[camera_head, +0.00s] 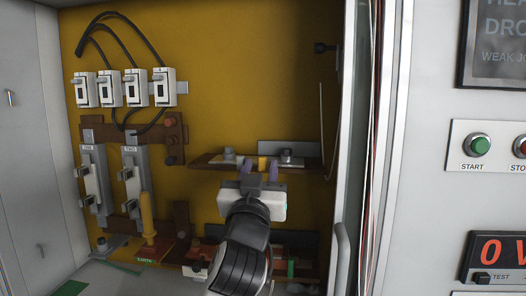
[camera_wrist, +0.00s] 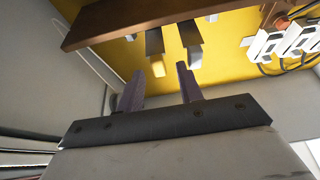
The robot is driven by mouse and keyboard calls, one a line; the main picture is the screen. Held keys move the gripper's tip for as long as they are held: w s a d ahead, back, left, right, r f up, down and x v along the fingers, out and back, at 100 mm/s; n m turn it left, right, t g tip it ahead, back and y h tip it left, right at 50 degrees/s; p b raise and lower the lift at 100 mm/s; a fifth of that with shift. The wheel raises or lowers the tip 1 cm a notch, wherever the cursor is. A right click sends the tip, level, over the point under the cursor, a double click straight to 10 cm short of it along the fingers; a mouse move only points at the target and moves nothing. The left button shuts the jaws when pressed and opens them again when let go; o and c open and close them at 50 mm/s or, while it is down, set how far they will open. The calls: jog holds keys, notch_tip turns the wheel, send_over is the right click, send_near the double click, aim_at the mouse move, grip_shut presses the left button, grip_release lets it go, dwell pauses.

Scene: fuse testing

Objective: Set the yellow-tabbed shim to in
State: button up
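The yellow-tabbed shim shows as a small yellow tab (camera_head: 262,163) at the brown shelf-like bar (camera_head: 210,161) in the head view. In the wrist view its yellow end (camera_wrist: 158,69) sticks out on a dark grey strip beside a second dark strip (camera_wrist: 195,55) without yellow. My gripper (camera_head: 260,170) has two purple fingers, spread apart, one on each side of the tab in the head view. In the wrist view, the open fingers (camera_wrist: 160,70) also stand either side of the yellow end, with a gap on both sides. Nothing is held. How deep the shim sits is hidden.
White switches (camera_head: 125,89) with black cables are on the yellow back panel, with grey fuse holders (camera_head: 133,180) below. A yellow upright handle (camera_head: 147,215) stands lower left. The cabinet's edge (camera_head: 348,150) is close on the right. START button (camera_head: 480,145) is outside it.

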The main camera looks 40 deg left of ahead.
aim_at(262, 163)
jog(key=shift+p+x, duration=0.45)
jog(key=shift+x, duration=1.2)
grip_shut()
